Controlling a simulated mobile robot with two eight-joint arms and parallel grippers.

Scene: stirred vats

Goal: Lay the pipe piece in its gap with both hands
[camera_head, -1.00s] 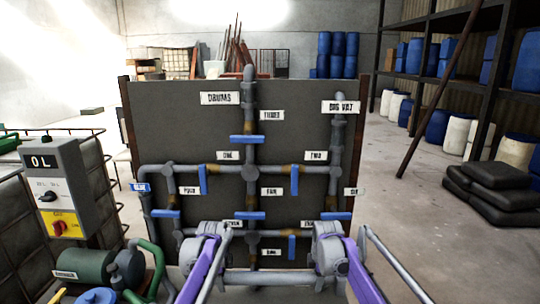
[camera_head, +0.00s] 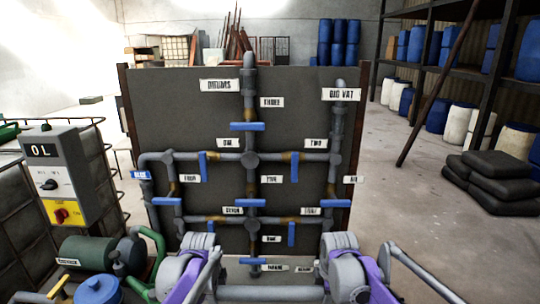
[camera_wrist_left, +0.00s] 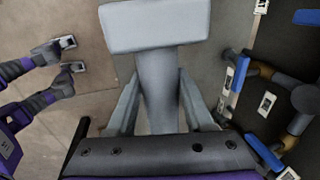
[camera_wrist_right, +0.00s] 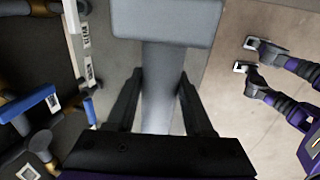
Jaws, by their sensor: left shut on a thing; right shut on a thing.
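The pipe piece (camera_head: 270,293), a plain grey tube, lies level across the bottom of the head view between my grippers. My left gripper (camera_head: 205,275) is shut on its left end, my right gripper (camera_head: 338,275) on its right end. In the left wrist view a grey stem (camera_wrist_left: 157,90) with a broad pale block above it sits between the fingers. The right wrist view shows a like stem (camera_wrist_right: 160,90). Upright ahead is a dark board (camera_head: 210,110) with grey pipework (camera_head: 220,157). I cannot make out the gap; my grippers hide part of the board's lower area.
Blue valve handles (camera_head: 247,127) and white labels (camera_head: 220,86) are on the board. A grey control box (camera_head: 55,165) and a green motor (camera_head: 85,257) stand at the left. Dark sacks (camera_head: 500,180) lie at the right. Floor is open right of the board.

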